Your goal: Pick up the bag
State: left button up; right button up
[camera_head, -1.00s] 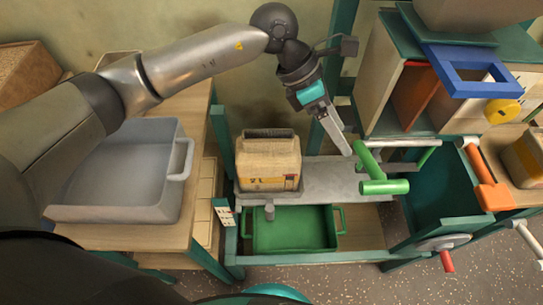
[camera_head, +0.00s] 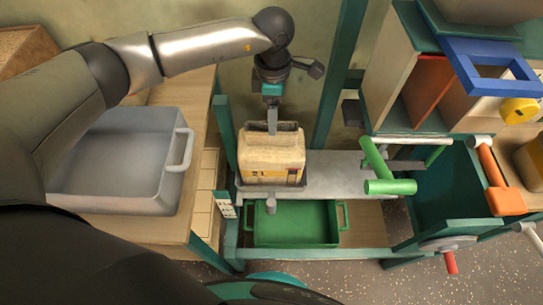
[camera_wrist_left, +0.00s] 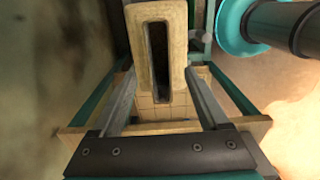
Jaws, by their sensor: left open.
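The bag (camera_head: 268,162), a tan block-shaped sack with a dark slot-like top and a yellow label, stands upright on the grey shelf (camera_head: 345,178). My left gripper (camera_head: 272,131) is directly over the bag and points down, with its fingertips at the level of the bag's top. In the left wrist view the bag (camera_wrist_left: 140,30) extends up from between the spread fingers of the left gripper (camera_wrist_left: 160,78). The gripper is open and holds nothing. I cannot tell whether a finger touches the bag. My right gripper is not in view.
A green tray (camera_head: 290,235) sits below the shelf. A grey bin (camera_head: 120,160) stands on the wooden table at left. A green handle (camera_head: 388,186) is close to the right of the bag, with an orange handle (camera_head: 500,198) farther right. A teal post rises behind.

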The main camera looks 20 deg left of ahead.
pick_arm(q)
send_over(271, 153)
jog(key=w, duration=0.3)
jog(key=f, duration=0.3)
jog(key=a+f+b, duration=0.1)
jog(key=f, duration=0.1)
jog(key=shift+w+f, duration=0.2)
jog(key=shift+f, duration=0.15)
jog(key=shift+r, duration=0.1)
grip_shut()
dwell(0.5)
jog(key=shift+w+d+r, duration=0.1)
jog(key=shift+w+r, duration=0.05)
